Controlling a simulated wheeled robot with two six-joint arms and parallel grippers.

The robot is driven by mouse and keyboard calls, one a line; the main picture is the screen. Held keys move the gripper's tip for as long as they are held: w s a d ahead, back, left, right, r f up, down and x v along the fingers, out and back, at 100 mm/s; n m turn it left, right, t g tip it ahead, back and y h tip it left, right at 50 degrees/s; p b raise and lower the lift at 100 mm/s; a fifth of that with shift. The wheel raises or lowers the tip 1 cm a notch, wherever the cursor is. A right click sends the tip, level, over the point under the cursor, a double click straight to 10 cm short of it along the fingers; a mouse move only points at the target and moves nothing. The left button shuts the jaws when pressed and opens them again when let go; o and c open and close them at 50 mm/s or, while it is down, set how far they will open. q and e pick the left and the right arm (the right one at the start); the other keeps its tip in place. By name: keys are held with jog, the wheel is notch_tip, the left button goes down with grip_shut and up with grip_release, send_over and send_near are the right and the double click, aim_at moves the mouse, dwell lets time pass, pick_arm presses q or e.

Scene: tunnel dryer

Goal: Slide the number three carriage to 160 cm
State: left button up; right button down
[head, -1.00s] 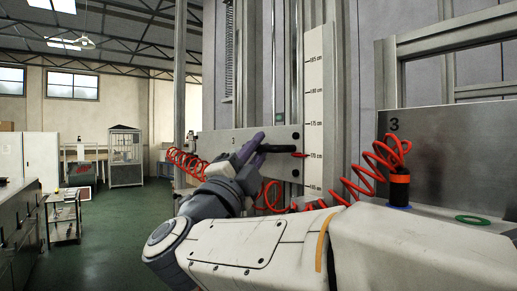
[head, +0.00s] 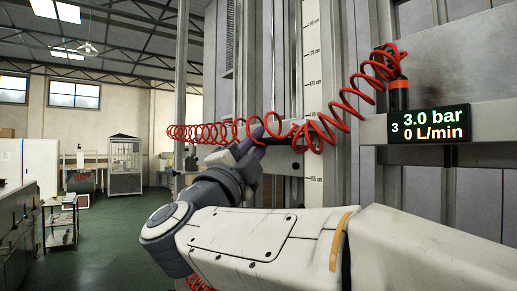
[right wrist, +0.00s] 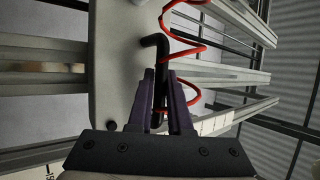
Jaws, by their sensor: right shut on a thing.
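The carriage plate (head: 290,160) is a pale metal plate on vertical rails, partly hidden by my right arm and a red coiled hose. It also fills the left middle of the right wrist view (right wrist: 112,55). My right gripper (head: 263,138) is shut on the plate's bent black handle (right wrist: 161,72), which stands between its purple fingers (right wrist: 161,75). A white scale (head: 314,75) runs beside the plate, with 170 above it and 155 cm just below. The plate sits at about 160, but the hose hides the pointer. My left gripper is not in view.
The red coiled hose (head: 345,105) stretches across the plate to a black fitting (head: 398,95) at the right. Below it a display (head: 429,125) marked 3 reads 3.0 bar and 0 L/min. A small cart (head: 62,220) stands on open green floor at the left.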

jog(key=shift+f, duration=0.4)
jog(key=c, duration=1.1)
grip_release()
jog(key=shift+r, duration=0.1)
jog(key=b+v, duration=0.5)
jog(key=v, duration=0.5)
jog(key=shift+s+a, duration=0.1)
jog(key=shift+s, duration=0.15)
